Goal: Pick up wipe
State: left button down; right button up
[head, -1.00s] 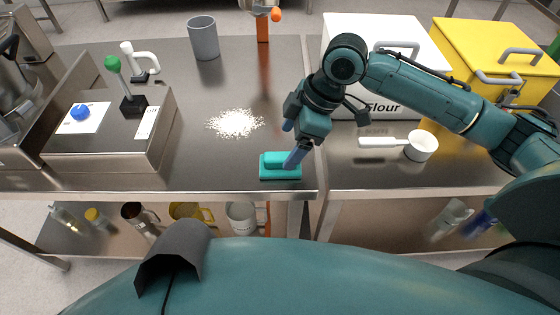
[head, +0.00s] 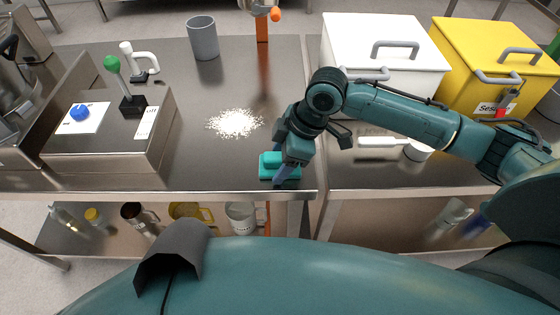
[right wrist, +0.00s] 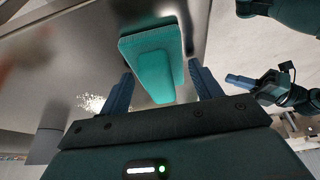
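The wipe (head: 267,160) is a teal block with a raised handle, lying on the steel table near its front edge. My right gripper (head: 284,176) is right over it and hides part of it in the head view. In the right wrist view the wipe (right wrist: 155,65) lies between and beyond the two blue fingers of the open right gripper (right wrist: 163,85). I see a gap on both sides of its handle; the fingers do not close on it. My left gripper (right wrist: 240,82) shows small at the right of that view, its opening unclear; it is outside the head view.
A white powder pile (head: 235,123) lies left of the wipe. A white scoop (head: 415,151) lies to the right, in front of the white box (head: 365,48) and yellow box (head: 475,55). A grey cup (head: 203,38) and steel-sided station (head: 100,150) stand left. Bottles and mugs fill the shelf below.

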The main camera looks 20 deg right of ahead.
jog(key=c, duration=0.7)
notch_tip(320, 180, up, 10)
jog(key=shift+r, duration=0.1)
jog(key=o, duration=0.5)
jog(key=shift+c, duration=0.2)
jog(key=c, duration=0.3)
